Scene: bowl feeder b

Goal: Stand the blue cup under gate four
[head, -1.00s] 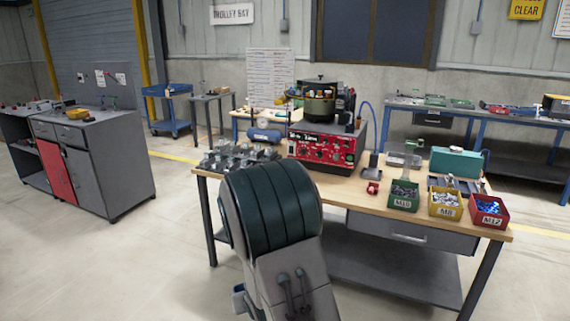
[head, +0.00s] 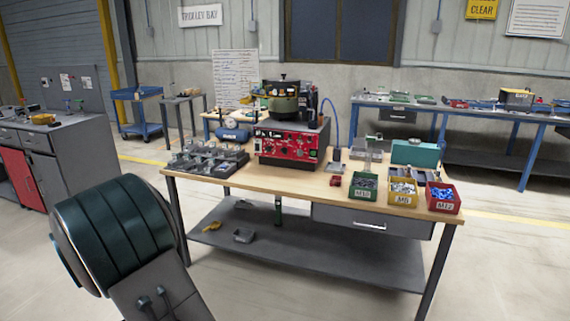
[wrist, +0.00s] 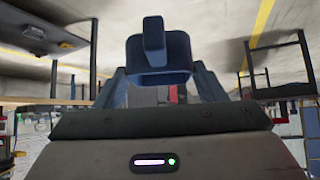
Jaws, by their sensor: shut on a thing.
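In the wrist view a blue cup (wrist: 177,50) with a handle sits between the two fingers of my gripper (wrist: 161,85), which is shut on it. The gripper and cup are not clearly visible in the head view, where only my arm shows at the lower left. On the wooden workbench (head: 270,183) stands a red-fronted machine (head: 287,146) with a dark bowl feeder (head: 284,97) on top. A row of grey fixtures (head: 208,157) stands left of it. I cannot tell which part is gate four.
Green (head: 364,186), yellow (head: 403,193) and red (head: 443,197) bins stand at the bench's front right. A teal box (head: 415,153) is behind them. A grey cabinet (head: 75,155) stands at the left. Open floor lies left of the bench.

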